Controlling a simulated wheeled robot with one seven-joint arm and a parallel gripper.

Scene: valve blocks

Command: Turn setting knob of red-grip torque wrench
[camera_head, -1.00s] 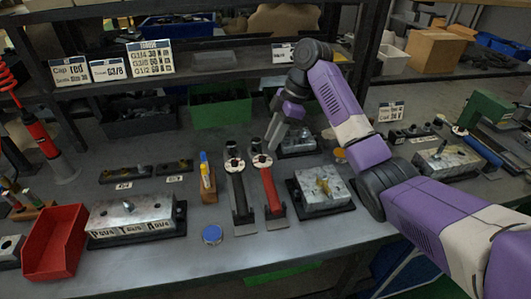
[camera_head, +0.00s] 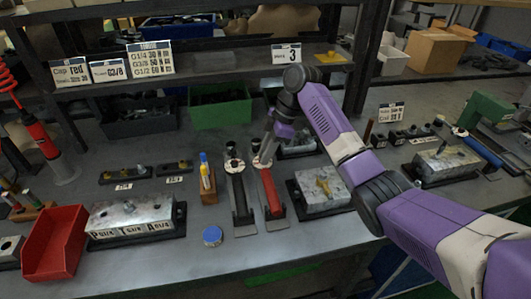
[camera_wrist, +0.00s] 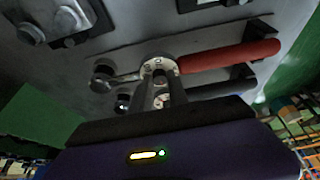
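The red-grip torque wrench (camera_head: 272,192) stands on a rest on the bench, handle toward the front. Its white ringed setting knob (camera_head: 261,162) is at the back end of the grip, partly covered by my fingers. My gripper (camera_head: 267,152) is right at this knob, reaching down from above. In the wrist view the red grip (camera_wrist: 230,55) runs right from the marked white ring (camera_wrist: 158,66). My gripper's two fingers (camera_wrist: 163,88) show apart, with their tips at the ring. Contact with the knob cannot be made out.
A black-grip torque wrench (camera_head: 241,200) lies parallel, close on the left. A metal valve block (camera_head: 322,192) is close on the right. A marker holder (camera_head: 207,184) and a blue-topped round item (camera_head: 212,236) are to the left. A shelf (camera_head: 200,82) overhangs the back.

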